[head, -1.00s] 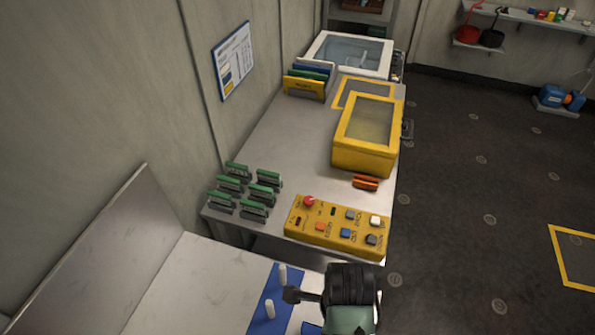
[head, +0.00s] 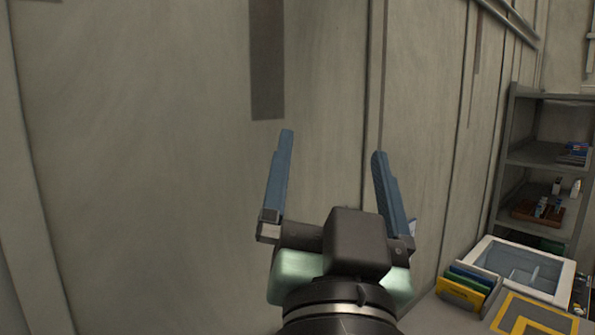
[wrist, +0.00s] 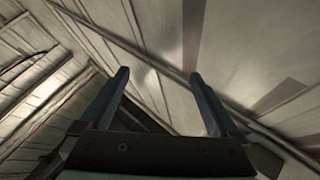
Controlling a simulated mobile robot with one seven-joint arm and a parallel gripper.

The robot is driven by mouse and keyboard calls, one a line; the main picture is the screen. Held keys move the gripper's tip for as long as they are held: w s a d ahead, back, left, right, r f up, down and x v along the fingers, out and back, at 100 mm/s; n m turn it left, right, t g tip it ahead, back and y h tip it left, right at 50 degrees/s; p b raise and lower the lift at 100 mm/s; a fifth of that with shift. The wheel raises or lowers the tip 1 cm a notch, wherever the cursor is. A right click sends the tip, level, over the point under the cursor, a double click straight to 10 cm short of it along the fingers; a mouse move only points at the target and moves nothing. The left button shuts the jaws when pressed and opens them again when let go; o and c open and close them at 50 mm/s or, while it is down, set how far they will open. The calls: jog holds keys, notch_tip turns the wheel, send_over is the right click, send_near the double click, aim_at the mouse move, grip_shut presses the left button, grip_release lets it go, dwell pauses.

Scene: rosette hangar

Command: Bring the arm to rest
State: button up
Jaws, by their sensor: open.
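My gripper (head: 330,165) stands raised in the middle of the head view, fingers pointing up, in front of the grey wall panels. Its two blue fingers are spread wide with nothing between them. In the wrist view my gripper (wrist: 158,85) also shows open and empty, with bare wall and roof panels beyond the fingertips. Nothing visibly touches the fingers.
At the lower right are a white clear-lidded box (head: 525,275), several upright coloured folders (head: 465,287) and a yellow-framed square (head: 530,318). A grey shelf unit (head: 507,180) with small items stands behind them. The wall (head: 150,160) fills the left side.

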jog(key=s+a+r+n+t+y, duration=0.1)
jog(key=s+a+r+n+t, duration=0.2)
jog(key=s+r, duration=0.4)
jog(key=shift+a+r+n+t+y, duration=0.3)
jog(key=shift+r+n+t, duration=0.1)
jog(key=shift+r+n, duration=0.1)
